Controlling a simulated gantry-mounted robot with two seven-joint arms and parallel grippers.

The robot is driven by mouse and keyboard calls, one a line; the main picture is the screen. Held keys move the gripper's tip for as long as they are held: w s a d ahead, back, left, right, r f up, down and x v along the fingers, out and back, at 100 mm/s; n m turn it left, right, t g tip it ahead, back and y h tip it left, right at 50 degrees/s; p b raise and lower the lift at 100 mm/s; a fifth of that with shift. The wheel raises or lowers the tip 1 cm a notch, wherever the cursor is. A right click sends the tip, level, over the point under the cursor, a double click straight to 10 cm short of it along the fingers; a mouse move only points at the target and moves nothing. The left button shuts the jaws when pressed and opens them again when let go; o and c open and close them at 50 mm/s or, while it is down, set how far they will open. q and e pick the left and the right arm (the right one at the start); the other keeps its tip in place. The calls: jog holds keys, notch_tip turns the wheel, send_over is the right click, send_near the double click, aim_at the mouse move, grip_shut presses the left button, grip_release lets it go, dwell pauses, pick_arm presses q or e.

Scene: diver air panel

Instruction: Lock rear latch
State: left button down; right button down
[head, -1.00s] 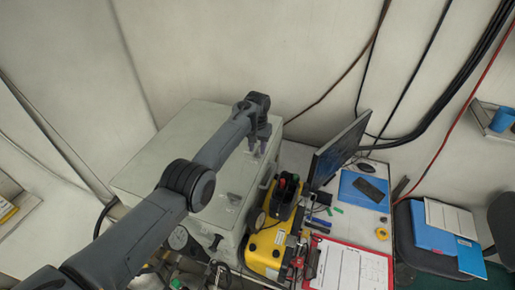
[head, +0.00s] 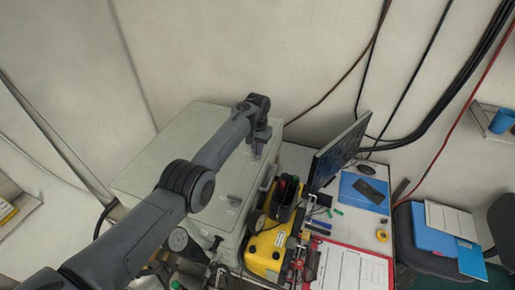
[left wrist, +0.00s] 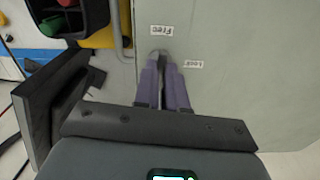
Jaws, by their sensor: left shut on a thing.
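The rear latch (left wrist: 160,53) is a small grey piece on top of the pale grey panel box (head: 152,155), toward its back right. It shows between my fingertips in the left wrist view, close to the "Free" label (left wrist: 161,30); the "Lock" label (left wrist: 193,64) lies to its right. My left gripper (head: 257,154) points down onto the box top and is shut on the latch; its fingers also show in the left wrist view (left wrist: 164,62). The fingers hide most of the latch, so its exact angle is unclear. My right gripper is not in view.
A yellow unit (head: 264,250) stands against the box's right side. A monitor (head: 340,150) stands behind it on the bench. A red clipboard (head: 350,268) and a blue folder (head: 362,192) lie to the right. My left arm crosses above the box.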

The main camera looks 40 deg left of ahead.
pick_arm(q)
jog(key=m, duration=0.3)
jog(key=shift+a, duration=0.1)
jog(key=m+b, duration=0.1)
jog(key=m, duration=0.3)
jog(key=shift+f, duration=0.1)
jog(key=m+b, duration=0.3)
jog(key=m, duration=0.2)
jog(key=shift+a, duration=0.1)
jog(key=m+b, duration=0.1)
jog(key=m, duration=0.3)
jog(key=shift+w+b, duration=0.1)
jog(key=shift+b, duration=0.25)
jog(key=shift+m, duration=0.4)
jog(key=c, duration=1.2)
grip_release()
